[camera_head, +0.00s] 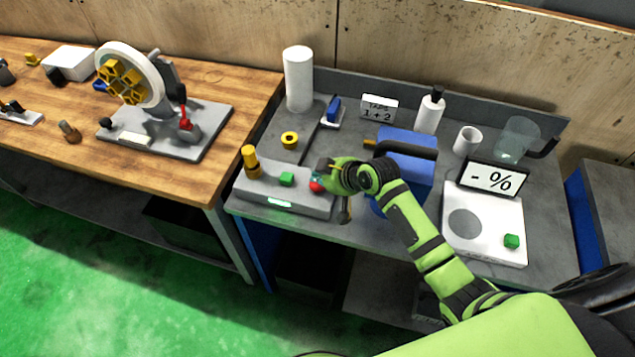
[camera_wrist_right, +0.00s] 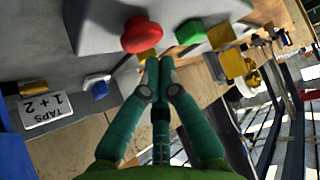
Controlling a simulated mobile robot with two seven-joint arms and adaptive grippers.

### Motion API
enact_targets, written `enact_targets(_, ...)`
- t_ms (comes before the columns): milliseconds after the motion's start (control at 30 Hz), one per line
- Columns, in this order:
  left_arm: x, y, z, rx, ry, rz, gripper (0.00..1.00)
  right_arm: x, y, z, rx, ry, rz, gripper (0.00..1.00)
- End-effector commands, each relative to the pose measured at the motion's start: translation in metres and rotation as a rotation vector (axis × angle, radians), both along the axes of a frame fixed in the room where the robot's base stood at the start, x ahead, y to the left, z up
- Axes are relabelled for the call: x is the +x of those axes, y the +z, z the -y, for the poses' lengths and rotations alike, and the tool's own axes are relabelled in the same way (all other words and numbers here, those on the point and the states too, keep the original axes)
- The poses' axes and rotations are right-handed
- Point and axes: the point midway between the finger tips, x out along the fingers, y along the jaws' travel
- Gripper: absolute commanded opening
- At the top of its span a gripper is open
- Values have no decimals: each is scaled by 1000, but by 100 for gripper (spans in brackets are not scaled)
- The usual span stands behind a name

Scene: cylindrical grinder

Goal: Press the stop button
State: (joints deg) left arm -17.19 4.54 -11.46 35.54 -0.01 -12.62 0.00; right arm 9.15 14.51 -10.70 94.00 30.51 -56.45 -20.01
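The red button (camera_head: 316,186) sits at the right end of a grey control box (camera_head: 300,203) on the grey bench. A green button (camera_head: 287,179) is left of it on the same box. In the right wrist view the red button (camera_wrist_right: 141,35) is a round mushroom cap, with the green button (camera_wrist_right: 190,32) beside it. My right gripper (camera_head: 325,170) is at the red button and partly hides that end of the box. In the wrist view its fingertips (camera_wrist_right: 158,62) are together and empty, close to the red cap; contact cannot be told. My left gripper is not in view.
A yellow knob (camera_head: 250,161) stands at the box's left end. A blue block-like container (camera_head: 410,160) stands right of my gripper, and a white scale (camera_head: 484,240) is farther right. A wooden table (camera_head: 225,85) with a grinder-like device is on the left.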

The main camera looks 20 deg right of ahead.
Motion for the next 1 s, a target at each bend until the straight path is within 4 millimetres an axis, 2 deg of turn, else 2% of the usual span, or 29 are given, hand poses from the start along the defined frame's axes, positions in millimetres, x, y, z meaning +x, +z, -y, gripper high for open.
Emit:
enact_targets(300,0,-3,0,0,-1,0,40,0,-8,0,0,0,0,0)
enact_targets(1000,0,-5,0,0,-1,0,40,0,-12,0,0,0,0,0)
